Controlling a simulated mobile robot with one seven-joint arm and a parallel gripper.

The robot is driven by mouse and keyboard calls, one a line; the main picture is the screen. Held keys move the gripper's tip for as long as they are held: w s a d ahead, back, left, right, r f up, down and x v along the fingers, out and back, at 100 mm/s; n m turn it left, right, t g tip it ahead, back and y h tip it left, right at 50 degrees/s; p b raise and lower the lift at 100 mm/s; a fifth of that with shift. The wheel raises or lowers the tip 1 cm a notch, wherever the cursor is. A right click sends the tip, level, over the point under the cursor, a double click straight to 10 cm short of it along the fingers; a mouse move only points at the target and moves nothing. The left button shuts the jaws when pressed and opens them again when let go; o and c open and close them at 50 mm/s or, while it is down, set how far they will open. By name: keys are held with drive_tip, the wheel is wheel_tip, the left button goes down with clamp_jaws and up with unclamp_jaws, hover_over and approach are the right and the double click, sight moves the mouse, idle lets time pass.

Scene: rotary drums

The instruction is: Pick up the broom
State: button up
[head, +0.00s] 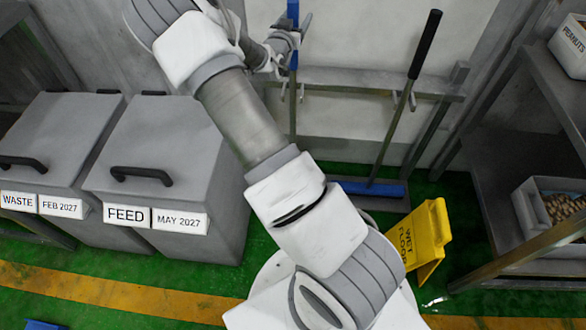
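A long-handled tool that looks like a broom leans on the wall rack, with a black grip (426,45), a grey pole (391,135) and a wide blue head (370,188) near the floor. A second tool with a blue upper handle (293,62) and a thinner grey lower pole stands upright at the rack further left; its lower end is hidden behind my arm. My gripper (288,42) is at the blue handle, at the far end of my arm. Its fingers are small and partly hidden, so I cannot tell whether they are closed around the handle or only beside it.
The metal wall rack (345,80) with hooks runs behind the tools. Grey bins labelled WASTE (65,135) and FEED (185,140) stand left. A yellow wet-floor sign (428,238) stands in front of the blue head. Metal shelving (505,150) with boxes bounds the right.

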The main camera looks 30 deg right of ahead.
clamp_jaws()
drive_tip(key=shift+r, duration=0.1)
drive_tip(key=shift+r, duration=0.15)
